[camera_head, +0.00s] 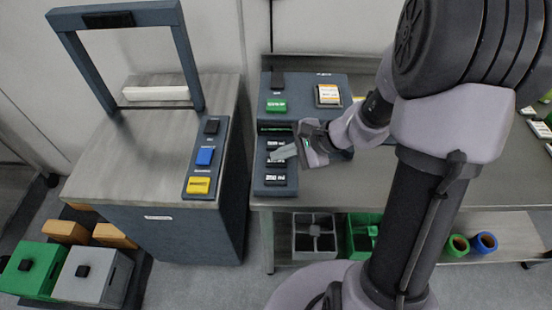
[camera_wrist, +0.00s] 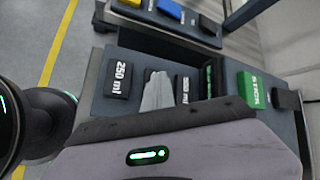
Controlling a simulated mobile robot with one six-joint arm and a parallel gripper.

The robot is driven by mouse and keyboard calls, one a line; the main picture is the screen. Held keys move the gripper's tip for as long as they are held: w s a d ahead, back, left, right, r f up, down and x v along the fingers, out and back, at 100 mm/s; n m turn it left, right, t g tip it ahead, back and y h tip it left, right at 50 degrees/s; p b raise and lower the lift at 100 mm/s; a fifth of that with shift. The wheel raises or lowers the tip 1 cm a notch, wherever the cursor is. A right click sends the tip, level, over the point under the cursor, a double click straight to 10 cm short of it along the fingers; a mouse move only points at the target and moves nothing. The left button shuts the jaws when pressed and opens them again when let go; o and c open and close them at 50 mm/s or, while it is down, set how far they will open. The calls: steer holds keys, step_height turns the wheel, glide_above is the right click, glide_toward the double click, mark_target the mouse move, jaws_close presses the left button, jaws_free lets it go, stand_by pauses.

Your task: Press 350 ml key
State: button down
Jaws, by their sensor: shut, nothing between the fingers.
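The piston filler's key panel (camera_head: 264,170) stands left of my arm, with a column of black ml keys. The front key (camera_head: 276,180) reads 250 ml, and it also shows in the wrist view (camera_wrist: 118,80). My gripper (camera_head: 278,154) is shut and empty, its fingertips over the middle of this column. In the wrist view my fingertips (camera_wrist: 157,88) lie between the 250 ml key and another black ml key (camera_wrist: 184,90), whose number is partly hidden. The middle key is mostly covered by the fingers. I cannot tell whether the fingertips touch it.
A green key (camera_head: 276,105) and a black key (camera_head: 277,80) sit farther back on the filler. A grey machine (camera_head: 150,150) with black, blue and yellow keys stands to the left, across a narrow gap. Bins (camera_head: 314,237) stand on the lower shelf.

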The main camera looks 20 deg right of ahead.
mark_target(280, 162)
steer(key=shift+r+p, duration=0.5)
steer(key=shift+r, duration=0.35)
steer(key=shift+r, duration=0.1)
steer(key=shift+r+p, duration=1.85)
steer(key=shift+r, duration=0.55)
